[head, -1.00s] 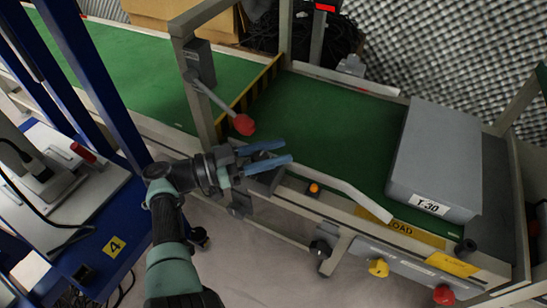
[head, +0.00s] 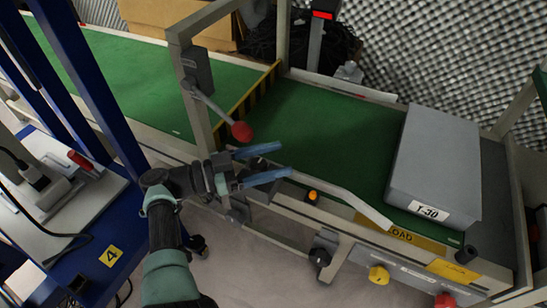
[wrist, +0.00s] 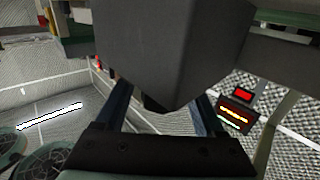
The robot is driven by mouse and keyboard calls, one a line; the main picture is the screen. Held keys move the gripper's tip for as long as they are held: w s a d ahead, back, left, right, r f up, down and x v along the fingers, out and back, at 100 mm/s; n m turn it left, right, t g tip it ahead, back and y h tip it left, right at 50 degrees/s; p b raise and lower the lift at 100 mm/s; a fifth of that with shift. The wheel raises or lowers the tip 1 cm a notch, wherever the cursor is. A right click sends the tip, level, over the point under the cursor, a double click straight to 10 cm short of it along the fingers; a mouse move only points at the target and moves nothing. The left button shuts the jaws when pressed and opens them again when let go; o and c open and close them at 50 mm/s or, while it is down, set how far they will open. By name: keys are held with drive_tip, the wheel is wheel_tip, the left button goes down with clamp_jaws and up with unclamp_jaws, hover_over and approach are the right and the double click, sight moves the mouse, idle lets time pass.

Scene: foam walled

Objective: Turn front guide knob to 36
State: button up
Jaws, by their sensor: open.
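My gripper (head: 284,160) is open, its two blue fingers pointing right over the near edge of the green conveyor. In the wrist view a large dark grey block (wrist: 165,45) fills the space ahead of and between the fingers; I cannot tell whether they touch it. The pale guide bar (head: 345,197) runs along the conveyor's front edge, starting by the lower fingertip. A black knob (head: 321,257) sits on the front frame below it. I cannot tell which part is the front guide knob, and no scale reading is legible.
A red-ended lever (head: 241,131) hangs from a post just above my gripper. A grey box marked T-30 (head: 435,160) stands on the belt at right. Yellow (head: 379,274) and red (head: 445,300) knobs are on the front panel. A blue frame (head: 95,90) stands at left.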

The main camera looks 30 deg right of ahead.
sight(252, 165)
drive_tip(key=a, duration=0.2)
drive_tip(key=a+b, duration=0.1)
drive_tip(key=a, duration=0.1)
drive_tip(key=w+a+b, duration=0.1)
drive_tip(key=a, duration=0.1)
drive_tip(key=shift+a+f, duration=0.15)
drive_tip(key=shift+a+r+b, duration=0.2)
drive_tip(key=shift+a+b, duration=0.1)
drive_tip(key=shift+a, duration=0.2)
